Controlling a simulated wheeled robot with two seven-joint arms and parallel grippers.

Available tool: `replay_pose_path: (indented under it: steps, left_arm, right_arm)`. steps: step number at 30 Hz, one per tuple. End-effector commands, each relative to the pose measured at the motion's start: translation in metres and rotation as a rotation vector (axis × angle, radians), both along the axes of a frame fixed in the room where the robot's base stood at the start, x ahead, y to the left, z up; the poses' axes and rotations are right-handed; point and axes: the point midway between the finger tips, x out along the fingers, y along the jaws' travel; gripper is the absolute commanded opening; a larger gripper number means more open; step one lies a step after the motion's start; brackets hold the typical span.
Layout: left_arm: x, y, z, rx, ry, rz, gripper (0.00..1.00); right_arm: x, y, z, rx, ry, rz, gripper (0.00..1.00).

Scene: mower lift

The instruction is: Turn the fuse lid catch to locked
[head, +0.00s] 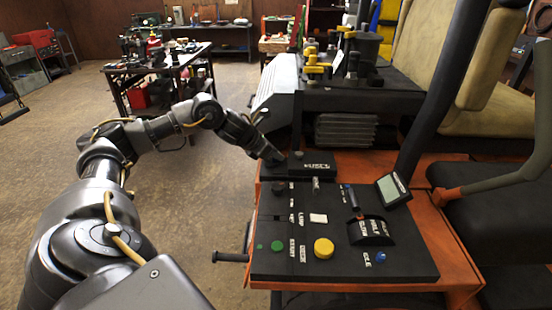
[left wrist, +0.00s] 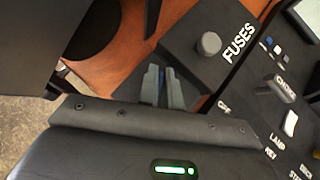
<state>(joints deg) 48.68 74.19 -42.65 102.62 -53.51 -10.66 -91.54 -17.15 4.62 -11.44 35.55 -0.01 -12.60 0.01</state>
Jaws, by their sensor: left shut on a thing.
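The black fuse lid (head: 318,163), marked FUSES, lies closed at the far left end of the console; it also shows in the left wrist view (left wrist: 195,25) with a grey round knob (left wrist: 209,43) on top. My left gripper (head: 272,158) is at the lid's left side. In the left wrist view its two grey fingers (left wrist: 163,84) are nearly together beside the lid's edge, apart from the knob. They are shut on the fuse lid catch, which they mostly hide; a little blue shows between them. The catch's angle cannot be told. My right gripper is out of view.
The console panel (head: 300,262) has a yellow button (head: 324,248), a green button (head: 277,246), switches, a lever (head: 352,198) and a small screen (head: 393,189). The orange mower body (head: 435,240) surrounds it. A workbench (head: 160,70) stands behind; the floor at left is clear.

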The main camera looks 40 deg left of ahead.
Motion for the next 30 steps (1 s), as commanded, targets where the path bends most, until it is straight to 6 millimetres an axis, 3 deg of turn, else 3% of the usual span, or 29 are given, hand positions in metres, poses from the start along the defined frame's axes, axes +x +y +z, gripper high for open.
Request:
replay_pose_path:
  steps: [8, 18, 30]
  left_arm:
    - [0.0, -0.002, 0.004, -0.002, 0.0, 0.257, 0.0]
    - [0.001, -0.002, 0.007, -0.004, 0.001, 0.57, 0.0]
    - [0.002, -0.001, 0.004, -0.006, -0.002, 0.823, 0.0]
  right_arm:
    - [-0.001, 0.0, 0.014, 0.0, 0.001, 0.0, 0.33]
    - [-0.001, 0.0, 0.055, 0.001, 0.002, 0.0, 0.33]
    - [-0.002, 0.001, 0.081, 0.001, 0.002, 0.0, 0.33]
